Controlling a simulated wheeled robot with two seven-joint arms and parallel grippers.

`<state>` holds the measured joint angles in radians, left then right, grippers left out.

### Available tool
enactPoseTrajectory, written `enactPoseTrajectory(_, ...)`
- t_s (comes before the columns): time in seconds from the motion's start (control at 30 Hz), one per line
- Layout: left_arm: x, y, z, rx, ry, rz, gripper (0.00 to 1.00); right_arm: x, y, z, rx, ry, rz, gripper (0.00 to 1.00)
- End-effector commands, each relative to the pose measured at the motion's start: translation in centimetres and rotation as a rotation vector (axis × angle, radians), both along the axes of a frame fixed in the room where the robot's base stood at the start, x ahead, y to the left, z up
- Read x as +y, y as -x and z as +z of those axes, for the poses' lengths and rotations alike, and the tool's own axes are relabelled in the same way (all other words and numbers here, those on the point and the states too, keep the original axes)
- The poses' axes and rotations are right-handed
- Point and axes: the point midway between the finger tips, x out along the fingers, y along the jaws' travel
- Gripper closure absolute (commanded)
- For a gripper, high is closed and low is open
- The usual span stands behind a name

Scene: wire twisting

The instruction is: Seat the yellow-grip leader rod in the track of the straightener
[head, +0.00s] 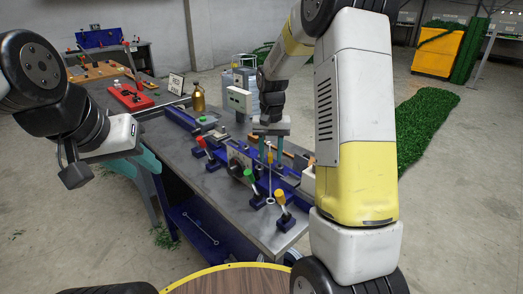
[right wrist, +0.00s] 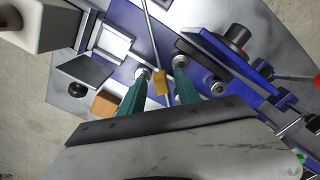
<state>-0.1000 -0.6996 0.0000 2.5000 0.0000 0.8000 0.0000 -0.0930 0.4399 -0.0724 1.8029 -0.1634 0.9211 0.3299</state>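The leader rod (head: 269,183) is a thin grey rod with a yellow grip (right wrist: 160,82). It stands out below my right gripper (head: 266,150) in the head view, its ring-like lower end near the bench front. In the right wrist view the grip lies between the teal fingertips of my right gripper (right wrist: 162,75), with gaps on both sides. The straightener (head: 240,160) is a blue-based device on the bench; its track is partly hidden by the arm and cannot be made out clearly. My left gripper (head: 143,168) is off the bench's left side, its teal fingers apart and empty.
Red (head: 201,142), green (head: 249,175) and orange-handled (head: 281,198) levers stand along the straightener. A brass bottle (head: 198,98) and a white box (head: 239,100) stand farther back. The grey bench top (head: 185,160) is bare at the left. A wrench lies on the lower shelf (head: 200,228).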

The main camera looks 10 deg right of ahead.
Motion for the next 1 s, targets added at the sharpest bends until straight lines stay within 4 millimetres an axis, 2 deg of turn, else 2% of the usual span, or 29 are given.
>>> enactPoseTrajectory(0.03,0.0,0.0,0.0,0.000,0.000,0.000,0.64,0.1,-0.2,1.4,-0.010,-0.001,0.001,0.62)
enactPoseTrajectory(0.3,0.0,0.0,0.0,0.000,0.000,0.000,0.64,0.1,-0.3,7.7,-0.014,-0.001,0.001,0.62)
enactPoseTrajectory(0.43,0.0,0.0,0.0,0.000,0.000,0.000,0.64,0.1,-0.3,9.7,-0.012,-0.002,0.001,0.62)
enactPoseTrajectory(0.67,0.0,0.0,0.0,0.000,0.000,0.000,0.64,0.1,0.3,11.9,-0.023,-0.009,0.007,0.62)
enactPoseTrajectory(0.77,0.0,0.0,0.0,0.000,0.000,0.000,0.64,0.1,2.2,13.5,-0.064,-0.027,0.024,0.62)
enactPoseTrajectory(0.83,0.0,0.0,0.0,0.000,0.000,0.000,0.64,0.1,4.3,15.0,-0.113,-0.047,0.046,0.62)
enactPoseTrajectory(1.0,0.0,0.0,0.0,0.000,0.000,0.000,0.64,0.4,11.0,17.9,-0.254,-0.095,0.112,0.62)
